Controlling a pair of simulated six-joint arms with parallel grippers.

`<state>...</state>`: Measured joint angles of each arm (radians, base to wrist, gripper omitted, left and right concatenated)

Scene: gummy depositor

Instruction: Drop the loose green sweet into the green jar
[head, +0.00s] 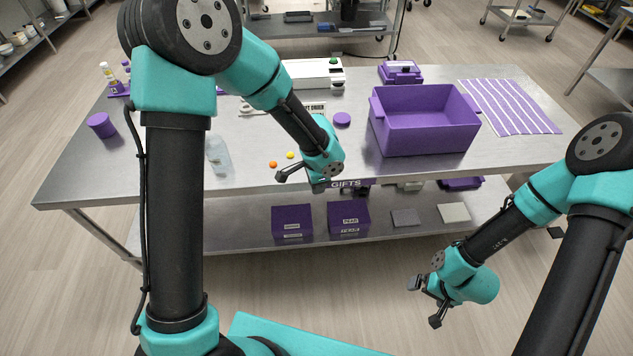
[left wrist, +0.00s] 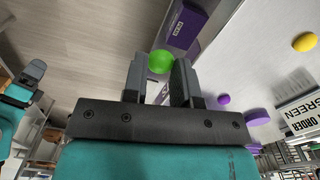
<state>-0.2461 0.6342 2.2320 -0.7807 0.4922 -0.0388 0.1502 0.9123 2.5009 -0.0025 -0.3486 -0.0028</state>
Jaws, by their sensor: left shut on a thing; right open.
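My left gripper (head: 300,181) is over the front edge of the metal table. In the left wrist view the green sweet (left wrist: 160,62) sits between its two fingers, and the gripper is shut on it. In the head view I cannot make out the green sweet at the gripper. I cannot make out a green jar in either view; my left arm covers part of the table. My right gripper (head: 425,302) is open and empty, in front of the table and below its top.
An orange sweet (head: 273,164) and a yellow sweet (head: 290,155) lie near the left gripper. A clear bottle-like container (head: 218,155) is to their left. An order card (head: 312,107) stands behind. A purple bin (head: 425,133) and a striped cloth (head: 508,105) are on the right.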

